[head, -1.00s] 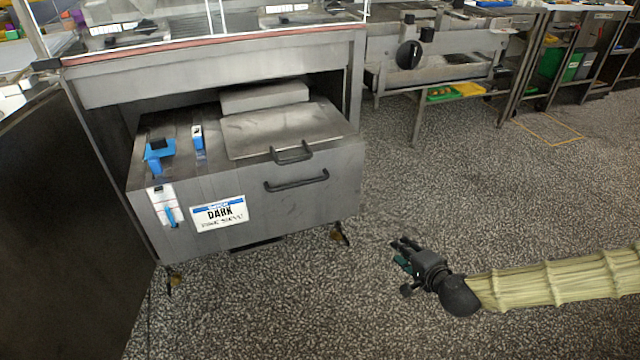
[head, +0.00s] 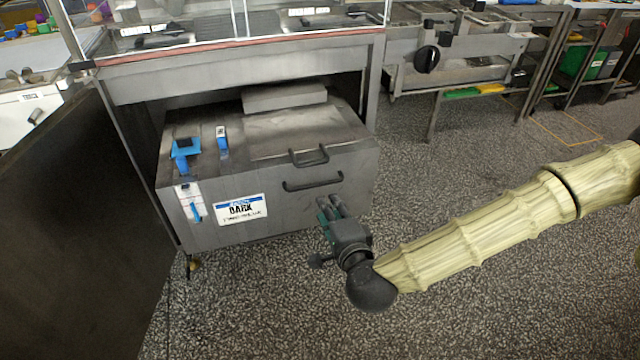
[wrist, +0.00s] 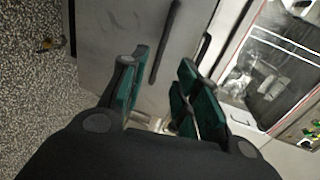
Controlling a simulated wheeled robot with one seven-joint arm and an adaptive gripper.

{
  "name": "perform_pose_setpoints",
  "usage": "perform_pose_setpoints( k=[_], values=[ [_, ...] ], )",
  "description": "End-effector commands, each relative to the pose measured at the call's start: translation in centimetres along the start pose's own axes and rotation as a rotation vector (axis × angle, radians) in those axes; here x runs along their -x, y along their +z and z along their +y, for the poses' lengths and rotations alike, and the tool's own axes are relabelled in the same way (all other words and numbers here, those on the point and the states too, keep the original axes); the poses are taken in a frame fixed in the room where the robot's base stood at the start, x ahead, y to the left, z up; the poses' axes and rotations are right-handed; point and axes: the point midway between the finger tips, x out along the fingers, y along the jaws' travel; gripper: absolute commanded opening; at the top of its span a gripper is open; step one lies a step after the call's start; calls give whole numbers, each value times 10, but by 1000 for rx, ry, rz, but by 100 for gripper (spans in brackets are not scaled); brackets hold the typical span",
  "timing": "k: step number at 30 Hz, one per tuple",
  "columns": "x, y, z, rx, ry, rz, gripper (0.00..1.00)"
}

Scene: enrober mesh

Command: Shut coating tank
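The coating tank (head: 340,190) is a grey metal box on castors, sticking out of the front of the machine frame. A white and blue "DARK" label (head: 240,209) and a dark bar handle (head: 312,182) are on its front; a second handle (head: 309,157) is on the lid's front edge. My gripper (head: 328,208) is in front of the tank's front face, below and right of the label. In the wrist view my gripper (wrist: 158,92) has its green-padded fingers apart with nothing between them. The bar handle (wrist: 165,42) shows beyond the fingertips. Whether the fingers touch the tank is unclear.
The machine frame (head: 230,85) stands over and behind the tank. A dark panel (head: 75,215) stands at the left. A workbench (head: 460,75) with a black knob is at the back right. Speckled floor (head: 480,300) is free to the right and in front.

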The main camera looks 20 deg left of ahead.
Motion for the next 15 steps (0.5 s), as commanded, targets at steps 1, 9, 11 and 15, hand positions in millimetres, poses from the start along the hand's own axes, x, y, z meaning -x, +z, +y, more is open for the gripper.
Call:
perform_pose_setpoints(
  k=[1,9,11,15],
  values=[
    [0,2,-2,-1,-2,0,31],
    [-24,3,-1,-2,-3,2,31],
    [-34,3,-1,-2,-3,2,31],
    [-58,3,-1,-2,-4,2,31]
  ],
)
